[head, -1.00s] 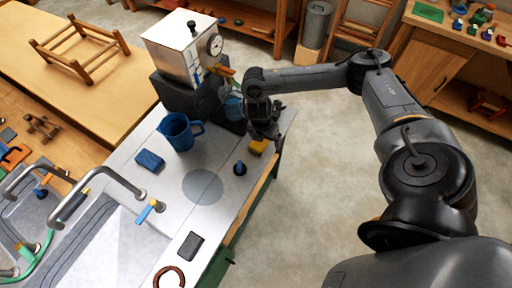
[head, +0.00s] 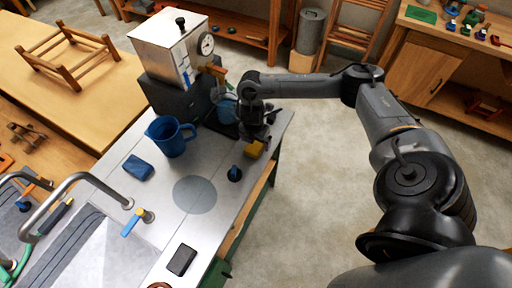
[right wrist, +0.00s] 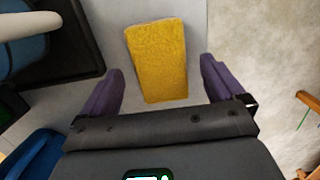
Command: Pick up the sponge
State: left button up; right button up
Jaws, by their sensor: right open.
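The yellow sponge (head: 254,150) lies on the grey metal worktop (head: 155,205), near its right edge. In the right wrist view the sponge (right wrist: 158,62) lies ahead of and between the two purple fingers. My right gripper (right wrist: 160,88) is open, with clear gaps between each finger and the sponge. In the head view my right gripper (head: 254,136) is just above and behind the sponge and partly hides it. My left gripper is not in view.
A blue jug (head: 170,136) and a blue block (head: 138,168) stand left of the gripper. A metal box with a gauge (head: 175,50) stands behind. A small dark blue knob-like object (head: 235,174) sits close to the sponge.

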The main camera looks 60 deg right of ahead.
jog(key=shift+d+f, duration=0.15)
jog(key=shift+f, duration=1.2)
jog(key=c, duration=1)
jog(key=shift+r, duration=0.1)
